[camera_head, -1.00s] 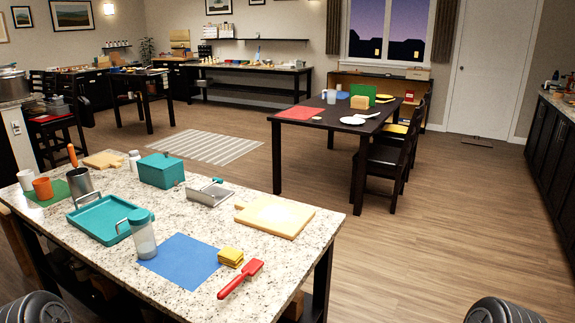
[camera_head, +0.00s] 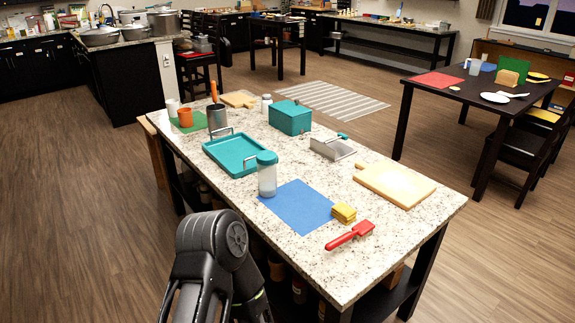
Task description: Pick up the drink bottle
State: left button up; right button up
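The drink bottle (camera_head: 267,175), clear with a teal lid, stands upright on the speckled counter. My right gripper is not in view. Nothing touches the bottle.
The teal tray (camera_head: 214,155) is left of the bottle and the blue mat (camera_head: 298,207) right. A teal box (camera_head: 290,118), cutting board (camera_head: 396,185), yellow sponges (camera_head: 344,213) and red brush (camera_head: 349,236) share the counter (camera_head: 290,248). Open floor lies left.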

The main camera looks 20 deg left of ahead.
aim_at(267, 175)
jog(key=j+z, duration=0.15)
jog(key=z, duration=0.25)
jog(key=j+z, duration=0.15)
jog(key=z, duration=0.25)
jog(key=j+z, duration=0.2)
jog(key=z, duration=0.25)
jog(key=k+j+z, duration=0.15)
jog(key=j, duration=0.3)
jog(key=j+z, duration=0.2)
jog(key=j, duration=0.2)
jog(key=k+j+z, duration=0.15)
jog(key=j, duration=0.25)
jog(key=k+j+z, duration=0.2)
jog(key=j, duration=0.2)
jog(key=k+j+z, duration=0.15)
jog(key=k+j, duration=0.25)
jog(key=j, duration=0.15)
jog(key=k+j, duration=0.2)
jog(key=j, duration=0.2)
jog(key=k+j, duration=0.25)
jog(key=j, duration=0.2)
jog(key=k+j, duration=0.25)
jog(key=j, duration=0.15)
jog(key=i+z, duration=0.05)
